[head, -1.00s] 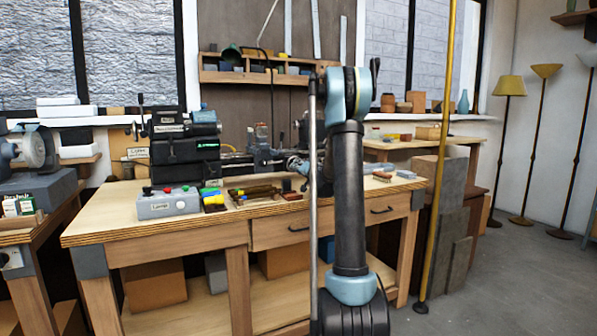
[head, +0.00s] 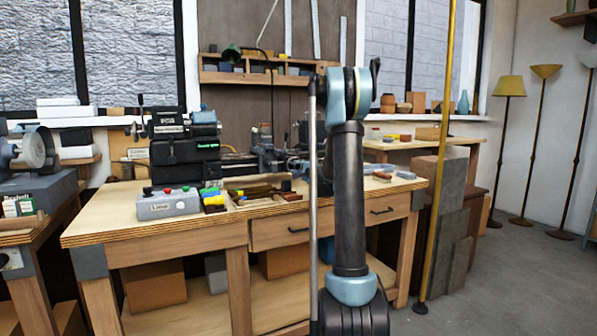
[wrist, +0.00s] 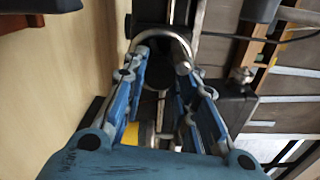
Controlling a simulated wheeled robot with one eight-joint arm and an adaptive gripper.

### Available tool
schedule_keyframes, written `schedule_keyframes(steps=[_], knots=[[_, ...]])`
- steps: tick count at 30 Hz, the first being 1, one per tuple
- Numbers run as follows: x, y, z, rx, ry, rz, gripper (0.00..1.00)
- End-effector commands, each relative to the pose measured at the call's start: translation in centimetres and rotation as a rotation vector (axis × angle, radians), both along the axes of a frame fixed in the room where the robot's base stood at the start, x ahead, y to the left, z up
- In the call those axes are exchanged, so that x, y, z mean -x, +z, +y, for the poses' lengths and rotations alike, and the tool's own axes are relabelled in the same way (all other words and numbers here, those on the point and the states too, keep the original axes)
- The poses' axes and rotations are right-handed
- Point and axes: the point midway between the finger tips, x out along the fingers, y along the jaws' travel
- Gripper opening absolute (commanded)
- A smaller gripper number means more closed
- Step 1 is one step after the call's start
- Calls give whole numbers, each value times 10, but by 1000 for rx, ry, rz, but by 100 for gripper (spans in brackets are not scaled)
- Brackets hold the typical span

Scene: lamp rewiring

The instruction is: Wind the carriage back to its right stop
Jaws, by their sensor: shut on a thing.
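A small dark lathe (head: 185,150) stands on the wooden workbench, its headstock at the left and its bed running right. The carriage (head: 265,150) seems to be the dark block on the bed, left of my arm; its right side is partly hidden by the arm. In the wrist view, a curved bright metal handwheel rim (wrist: 162,34) arches across the fingertips of my gripper (wrist: 158,75). The blue fingers are closed in on the wheel from both sides. The exact contact is hard to see. The right stop cannot be made out.
A grey control box (head: 168,204) with coloured buttons sits at the front of the bench (head: 110,225). A tray of tools (head: 262,195) lies right of it. A yellow upright pole (head: 437,170) stands right of my arm. Open floor lies at the right.

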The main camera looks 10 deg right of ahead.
Motion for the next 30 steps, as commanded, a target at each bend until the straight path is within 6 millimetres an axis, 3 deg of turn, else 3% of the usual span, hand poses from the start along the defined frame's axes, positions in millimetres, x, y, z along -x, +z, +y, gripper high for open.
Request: schedule_keyframes(steps=[30], knots=[[2, -1, 0, -885, 0, 285, 3]])
